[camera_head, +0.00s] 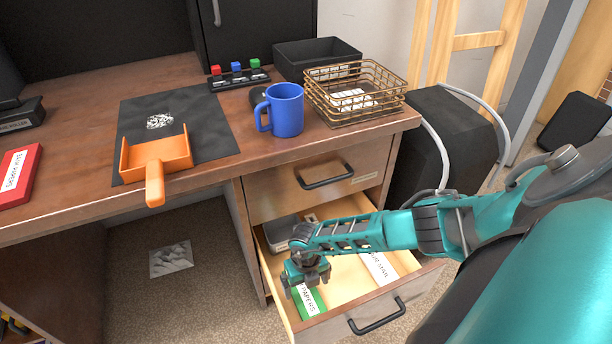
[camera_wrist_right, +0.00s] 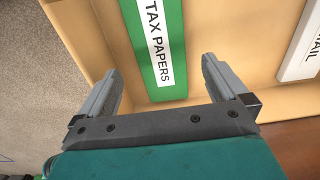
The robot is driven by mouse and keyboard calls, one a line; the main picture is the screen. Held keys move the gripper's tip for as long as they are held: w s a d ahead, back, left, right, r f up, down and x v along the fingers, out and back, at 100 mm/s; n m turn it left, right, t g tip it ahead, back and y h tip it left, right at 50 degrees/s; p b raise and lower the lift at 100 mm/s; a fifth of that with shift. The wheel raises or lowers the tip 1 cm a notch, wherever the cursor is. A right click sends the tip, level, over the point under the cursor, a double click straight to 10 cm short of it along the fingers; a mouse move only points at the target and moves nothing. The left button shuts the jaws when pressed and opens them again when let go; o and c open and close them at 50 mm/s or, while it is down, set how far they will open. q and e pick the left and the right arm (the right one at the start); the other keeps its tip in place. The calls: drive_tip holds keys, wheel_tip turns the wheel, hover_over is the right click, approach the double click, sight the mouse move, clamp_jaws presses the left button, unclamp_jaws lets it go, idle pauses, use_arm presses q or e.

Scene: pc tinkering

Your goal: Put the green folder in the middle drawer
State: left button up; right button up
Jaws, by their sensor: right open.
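The green folder (camera_head: 309,302), labelled "TAX PAPERS", lies inside the open drawer (camera_head: 347,262) below the closed top drawer (camera_head: 315,182). The right wrist view shows the folder (camera_wrist_right: 161,62) flat on the drawer floor. My right gripper (camera_head: 306,285) is over the drawer, just above the near end of the folder. In the right wrist view its two fingers (camera_wrist_right: 160,85) are spread apart with nothing held; the folder lies beyond and between them. My left gripper is in neither view.
A white labelled item (camera_head: 380,267) lies in the drawer to the right, and a grey item (camera_head: 283,232) at its back. On the desk are a blue mug (camera_head: 286,110), a wire basket (camera_head: 352,95), an orange dustpan (camera_head: 157,158) and a red folder (camera_head: 17,175).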

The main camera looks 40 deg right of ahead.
sight(306, 296)
wheel_tip(306, 296, up, 7)
drive_tip(key=p, duration=0.3)
drive_tip(key=s+a+r+m+t+y, duration=0.15)
drive_tip(key=a+y, duration=0.25)
drive_tip(key=a, duration=0.6)
drive_tip(key=s+a+r+y, duration=0.15)
drive_tip(key=a+y, duration=0.25)
drive_tip(key=a, duration=0.5)
drive_tip(key=w+a+r+m+t+y, duration=0.2)
drive_tip(key=a+r+m+t, duration=0.25)
drive_tip(key=r+m, duration=0.2)
drive_tip(key=w+a+r+m+t+y, duration=0.25)
drive_tip(key=r+m+t, duration=0.25)
drive_tip(key=r, duration=0.3)
drive_tip(key=s+d+f+m+h, duration=0.1)
drive_tip(key=s+d+m+h, duration=0.2)
drive_tip(key=m, duration=0.5)
drive_tip(key=s+d+f+m+h, duration=0.1)
drive_tip(key=s+d+m+h, duration=0.3)
drive_tip(key=d+m+h, duration=0.2)
drive_tip(key=d+m, duration=0.2)
drive_tip(key=shift+m, duration=0.3)
